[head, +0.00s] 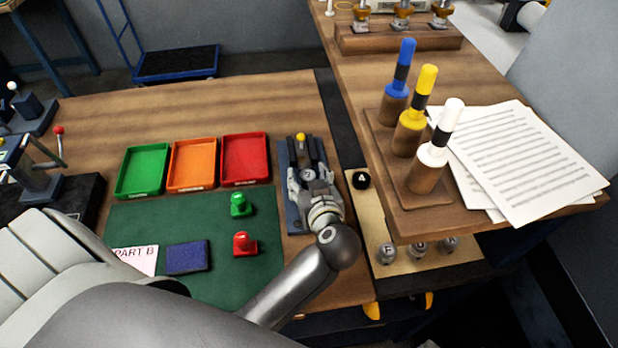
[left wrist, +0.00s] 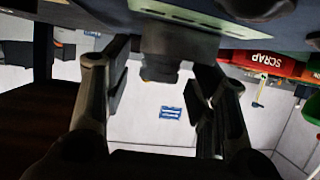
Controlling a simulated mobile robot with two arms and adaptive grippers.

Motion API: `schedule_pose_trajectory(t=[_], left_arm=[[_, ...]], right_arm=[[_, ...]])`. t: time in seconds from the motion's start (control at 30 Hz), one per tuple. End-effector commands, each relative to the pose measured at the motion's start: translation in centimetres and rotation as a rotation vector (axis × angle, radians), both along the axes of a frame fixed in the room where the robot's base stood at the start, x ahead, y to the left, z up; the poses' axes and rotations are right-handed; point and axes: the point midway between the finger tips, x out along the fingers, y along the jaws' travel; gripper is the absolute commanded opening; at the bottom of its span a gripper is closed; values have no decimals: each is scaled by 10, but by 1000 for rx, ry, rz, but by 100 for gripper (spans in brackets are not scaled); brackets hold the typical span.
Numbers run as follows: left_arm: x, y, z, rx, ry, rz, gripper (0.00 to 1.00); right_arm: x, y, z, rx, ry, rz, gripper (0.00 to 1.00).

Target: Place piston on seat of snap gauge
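The snap gauge (head: 299,218) has a blue base and stands at the right end of the bench, with a yellow knob (head: 300,137) at its far end. A grey round-topped part (head: 309,174), apparently the piston, is at the gauge. In the left wrist view, which is upside down, it looks like a dark stepped cylinder (left wrist: 168,52) against the blue base. My left gripper (head: 311,184) is over the gauge. Its fingers (left wrist: 160,88) are apart on either side of the cylinder, with gaps visible. The exact seat contact is hidden. My right gripper is out of view.
Green (head: 143,171), orange (head: 193,165) and red (head: 245,160) trays stand left of the gauge. A green mat (head: 190,222) holds a green knobbed piece (head: 241,205), a red one (head: 244,243) and a blue block (head: 187,257). A raised rack with tall handles (head: 413,132) stands right.

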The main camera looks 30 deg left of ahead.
Motion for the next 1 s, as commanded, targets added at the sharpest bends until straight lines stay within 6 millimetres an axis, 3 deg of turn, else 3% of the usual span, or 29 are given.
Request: schedule_pose_trajectory(t=[0.33, 0.8, 1.0], left_arm=[[-4, -4, 4, -1, 2, -1, 53], [-68, -60, 39, -2, 1, -1, 53], [-81, -72, 47, -1, 1, 0, 53]], right_arm=[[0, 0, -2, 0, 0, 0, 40], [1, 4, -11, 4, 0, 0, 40], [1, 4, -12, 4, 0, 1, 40]])
